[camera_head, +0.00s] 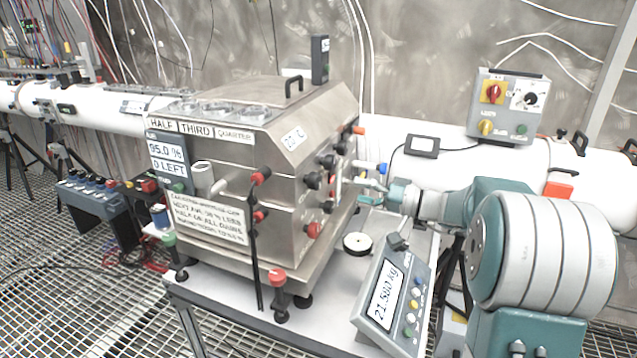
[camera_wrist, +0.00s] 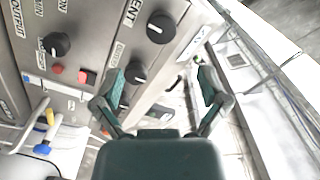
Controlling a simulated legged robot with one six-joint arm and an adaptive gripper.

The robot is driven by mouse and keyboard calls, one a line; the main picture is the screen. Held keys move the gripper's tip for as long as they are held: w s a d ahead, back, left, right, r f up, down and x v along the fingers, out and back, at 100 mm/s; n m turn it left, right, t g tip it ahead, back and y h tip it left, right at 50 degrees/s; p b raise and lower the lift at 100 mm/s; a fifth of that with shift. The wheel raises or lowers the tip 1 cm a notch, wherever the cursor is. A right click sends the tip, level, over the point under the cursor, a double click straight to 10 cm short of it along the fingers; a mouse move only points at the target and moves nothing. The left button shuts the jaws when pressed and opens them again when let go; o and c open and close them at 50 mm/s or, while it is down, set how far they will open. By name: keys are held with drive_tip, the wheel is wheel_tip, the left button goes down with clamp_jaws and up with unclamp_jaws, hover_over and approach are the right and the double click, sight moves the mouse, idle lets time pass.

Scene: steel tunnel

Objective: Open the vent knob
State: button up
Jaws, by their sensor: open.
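In the wrist view, a metal panel carries a large black round knob (camera_wrist: 160,27) beside a partly cut-off label ending in "ENT" (camera_wrist: 129,14), which fits the vent knob. A second black knob (camera_wrist: 135,72) sits lower, close to the left finger, and a third black knob (camera_wrist: 56,44) is further left. My gripper (camera_wrist: 163,78) is open, with its fingers apart and nothing seen between them. The large knob lies ahead of and between the fingertips, nearer the left one, apart from both. In the head view, my gripper (camera_head: 370,183) is at the right face of the steel box (camera_head: 285,135).
Red buttons (camera_wrist: 86,77) sit on the panel. A scale display (camera_head: 385,300) and a small round disc (camera_head: 357,243) are on the table below my arm. A grey control box (camera_head: 508,105) stands on the white pipe (camera_head: 455,140) behind.

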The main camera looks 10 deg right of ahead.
sight(319, 183)
drive_tip(key=x, duration=1)
drive_tip(key=shift+w+a, duration=0.15)
drive_tip(key=shift+a, duration=0.1)
drive_tip(key=c, duration=1.1)
